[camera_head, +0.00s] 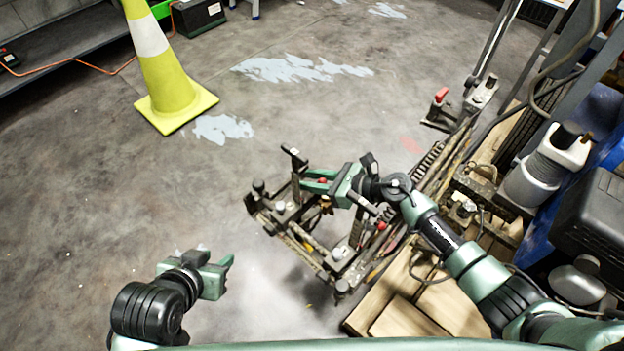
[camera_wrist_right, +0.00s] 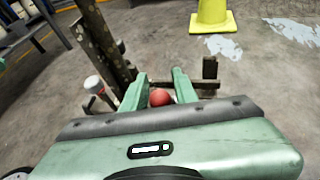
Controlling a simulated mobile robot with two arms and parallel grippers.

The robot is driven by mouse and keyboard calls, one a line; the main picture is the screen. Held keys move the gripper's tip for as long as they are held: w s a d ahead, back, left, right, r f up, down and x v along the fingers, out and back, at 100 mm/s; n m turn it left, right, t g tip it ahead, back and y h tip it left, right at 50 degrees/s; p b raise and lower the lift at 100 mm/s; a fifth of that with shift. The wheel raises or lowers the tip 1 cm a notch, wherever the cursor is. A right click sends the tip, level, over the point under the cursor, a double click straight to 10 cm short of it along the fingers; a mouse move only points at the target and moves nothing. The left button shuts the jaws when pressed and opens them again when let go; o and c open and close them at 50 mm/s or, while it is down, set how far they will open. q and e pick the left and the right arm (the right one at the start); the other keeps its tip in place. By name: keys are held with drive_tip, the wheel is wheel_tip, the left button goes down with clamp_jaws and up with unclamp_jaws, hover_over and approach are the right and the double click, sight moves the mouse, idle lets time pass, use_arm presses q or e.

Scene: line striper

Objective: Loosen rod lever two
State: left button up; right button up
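The line striper's dark metal rod frame (camera_head: 300,235) reaches out over the floor in the middle of the head view. A red lever knob (camera_wrist_right: 160,97) shows between the two green fingers of my right gripper (camera_wrist_right: 160,85) in the right wrist view; the fingers stand apart on either side of it. In the head view my right gripper (camera_head: 318,182) is over the far part of the frame. Another red knob (camera_head: 381,226) sits nearer on the frame. My left gripper (camera_head: 226,268) is away from the frame, over bare floor; its finger gap is unclear.
A third red knob (camera_head: 441,94) is on the striper farther back. A yellow-green cone (camera_head: 165,75) stands at the upper left. Wooden boards (camera_head: 425,310) and a black case (camera_head: 592,215) are at the right. The floor at left is clear.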

clamp_jaws()
idle(1.3)
